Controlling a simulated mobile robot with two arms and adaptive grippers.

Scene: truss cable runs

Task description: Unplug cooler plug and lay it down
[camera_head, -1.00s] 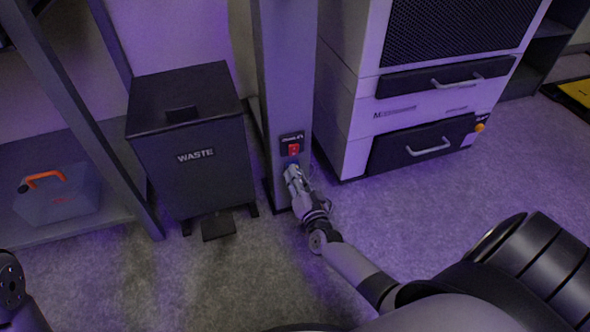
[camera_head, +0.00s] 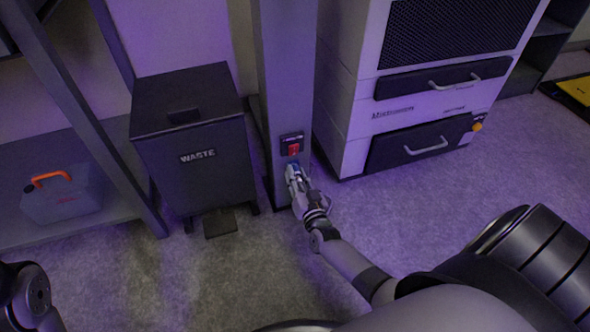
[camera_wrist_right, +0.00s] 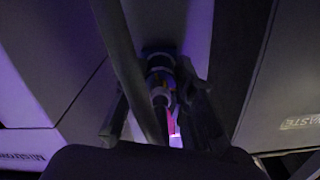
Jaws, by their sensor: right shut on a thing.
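My right gripper (camera_head: 292,171) is at the front of the grey post (camera_head: 285,80), just below a red switch (camera_head: 294,148). It is shut on the cooler plug, which is mostly hidden by the fingers in the head view. A bit of blue shows at the fingertips there. In the dark right wrist view, the plug (camera_wrist_right: 160,97) sits between the two fingers, in front of a dark round socket (camera_wrist_right: 158,62) on the post. I cannot tell how far in it is. A dark cable (camera_wrist_right: 130,70) crosses beside it. My left gripper is not in view.
A dark waste bin (camera_head: 195,170) with a pedal stands left of the post. A white cabinet (camera_head: 345,120) with dark handled drawers stands close to its right. The carpet (camera_head: 430,205) at the right is clear.

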